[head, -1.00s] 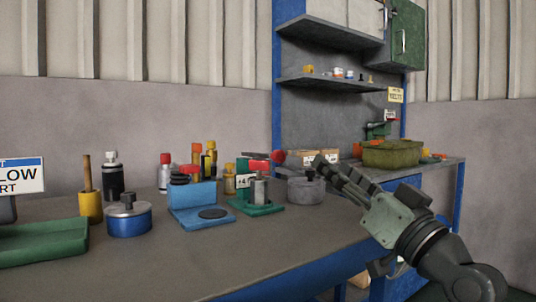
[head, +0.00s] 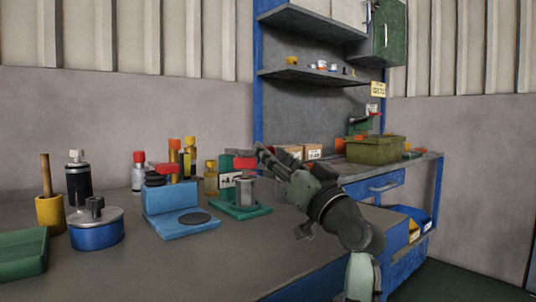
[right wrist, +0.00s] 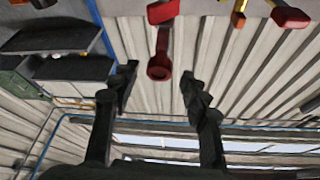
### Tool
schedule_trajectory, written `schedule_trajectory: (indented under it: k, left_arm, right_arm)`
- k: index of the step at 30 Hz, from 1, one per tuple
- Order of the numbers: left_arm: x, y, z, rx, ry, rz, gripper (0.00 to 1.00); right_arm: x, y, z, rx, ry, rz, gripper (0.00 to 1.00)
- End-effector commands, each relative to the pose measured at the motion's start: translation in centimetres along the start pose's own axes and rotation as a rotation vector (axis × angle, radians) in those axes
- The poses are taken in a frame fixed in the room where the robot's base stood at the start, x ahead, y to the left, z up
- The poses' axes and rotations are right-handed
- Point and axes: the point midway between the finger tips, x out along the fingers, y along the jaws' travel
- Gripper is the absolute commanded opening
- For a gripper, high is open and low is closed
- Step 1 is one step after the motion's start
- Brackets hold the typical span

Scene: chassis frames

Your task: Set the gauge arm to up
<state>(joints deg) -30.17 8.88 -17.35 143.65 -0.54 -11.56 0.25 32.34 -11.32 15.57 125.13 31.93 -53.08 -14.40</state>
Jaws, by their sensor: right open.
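The gauge stands on the workbench in the head view, with a green base (head: 245,211), a grey cylinder (head: 246,191) and a white label plate. A red arm (head: 244,163) shows at its top and points right toward my gripper; its end is hidden there. My right gripper (head: 264,155) is open, with its fingertips at the arm's right side. In the right wrist view, a red bar with a round end (right wrist: 160,62) lies between the spread fingers (right wrist: 158,82), apart from both; it looks like the gauge arm. My left gripper is out of view.
Left of the gauge stand a blue stand (head: 170,212) with a black disc, a blue round pot (head: 97,232), a yellow cup (head: 50,213) and several bottles. An olive bin (head: 375,150) sits on the back bench. The front of the workbench is clear.

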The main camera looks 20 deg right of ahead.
Motion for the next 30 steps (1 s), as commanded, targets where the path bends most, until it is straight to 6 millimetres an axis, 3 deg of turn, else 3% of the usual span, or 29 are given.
schedule_trajectory:
  k: [6,17,27,30]
  left_arm:
    - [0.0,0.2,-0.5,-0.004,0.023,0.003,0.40]
    - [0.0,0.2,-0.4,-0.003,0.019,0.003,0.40]
    - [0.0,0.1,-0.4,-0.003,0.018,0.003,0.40]
    - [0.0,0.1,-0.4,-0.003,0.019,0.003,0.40]
  right_arm:
    - [2.3,0.1,0.5,0.002,0.001,-0.001,0.46]
    - [2.7,0.2,0.6,-0.001,0.000,0.000,0.44]
    - [2.6,0.2,0.6,0.000,-0.001,0.000,0.02]
    - [2.6,0.1,0.6,0.000,-0.001,0.000,0.00]
